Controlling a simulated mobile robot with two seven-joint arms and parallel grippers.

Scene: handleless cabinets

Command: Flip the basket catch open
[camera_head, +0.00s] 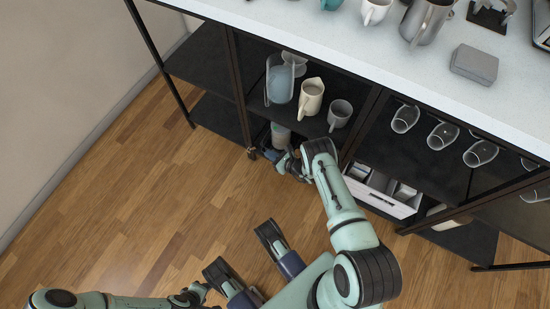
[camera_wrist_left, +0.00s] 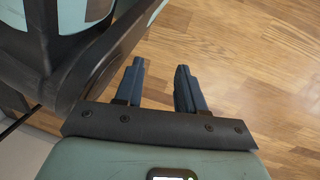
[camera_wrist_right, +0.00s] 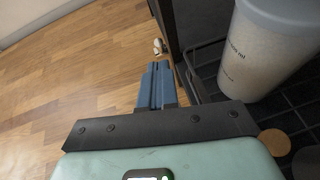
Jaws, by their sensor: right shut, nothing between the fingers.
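My right gripper (camera_head: 268,155) is low in front of the shelf unit's lower level in the head view. In the right wrist view its blue fingers (camera_wrist_right: 156,84) are together and empty. A dark upright and a thin dark rail (camera_wrist_right: 195,50), possibly the basket's edge, stand just right of the fingers; I cannot tell whether they touch. A small pale fitting (camera_wrist_right: 158,46) lies beyond the fingertips; I cannot tell whether it is the catch. No catch can be made out for certain. My left gripper (camera_wrist_left: 160,85) is open and empty above the wooden floor.
A pale lidded tumbler (camera_wrist_right: 262,50) stands close right of my right gripper. Above are a glass pitcher (camera_head: 280,84), a cream jug (camera_head: 311,97) and a grey mug (camera_head: 340,113). A white crate (camera_head: 386,203) sits right of my right arm. The floor at left is clear.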

